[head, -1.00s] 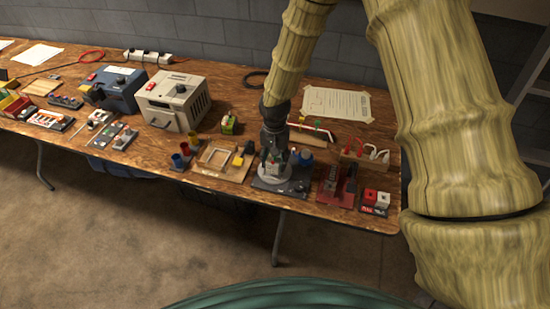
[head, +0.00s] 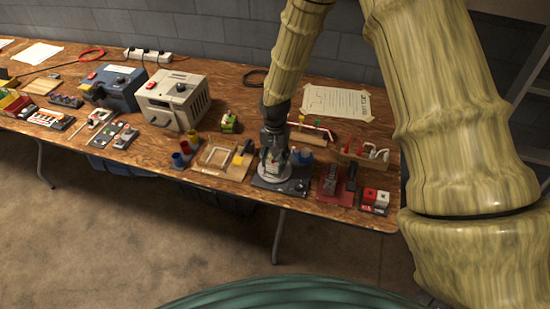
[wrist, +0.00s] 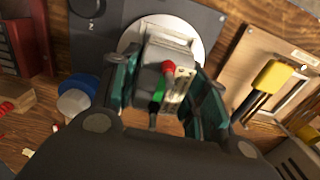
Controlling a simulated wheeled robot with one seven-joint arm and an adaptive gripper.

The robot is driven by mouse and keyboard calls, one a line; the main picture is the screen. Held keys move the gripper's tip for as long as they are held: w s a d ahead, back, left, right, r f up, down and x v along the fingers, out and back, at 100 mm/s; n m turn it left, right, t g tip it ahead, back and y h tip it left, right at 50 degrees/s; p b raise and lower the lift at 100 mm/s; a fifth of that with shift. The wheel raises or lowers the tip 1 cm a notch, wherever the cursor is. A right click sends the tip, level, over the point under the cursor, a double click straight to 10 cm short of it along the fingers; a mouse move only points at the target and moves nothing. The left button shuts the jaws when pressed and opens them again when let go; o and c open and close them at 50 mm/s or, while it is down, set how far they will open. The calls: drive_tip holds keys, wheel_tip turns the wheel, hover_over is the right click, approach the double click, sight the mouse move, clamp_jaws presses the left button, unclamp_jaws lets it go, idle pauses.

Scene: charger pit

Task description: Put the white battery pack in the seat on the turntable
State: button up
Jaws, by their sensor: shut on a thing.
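The white battery pack (wrist: 151,68) is between the two dark green fingers of my gripper (wrist: 166,88) in the wrist view. A red part and a green part show on the pack. Behind the pack is the pale round turntable (wrist: 196,22), on a dark plate (wrist: 210,12). In the head view my gripper (head: 272,156) points down over the turntable (head: 268,177), with the pack low between its fingers. The pack and fingers cover the seat, so I cannot tell whether the pack is in it or just above.
A red block fixture (head: 328,188) is to the right. Blue round items (wrist: 75,95) stand close by. A beige power unit (head: 172,103) stands farther left. The front table edge is near.

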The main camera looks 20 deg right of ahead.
drive_tip(key=shift+f, duration=0.65)
idle(1.3)
drive_tip(key=o, duration=1.4)
drive_tip(key=shift+r, duration=0.15)
drive_tip(key=shift+r+p, duration=2.5)
drive_tip(key=shift+r, duration=0.85)
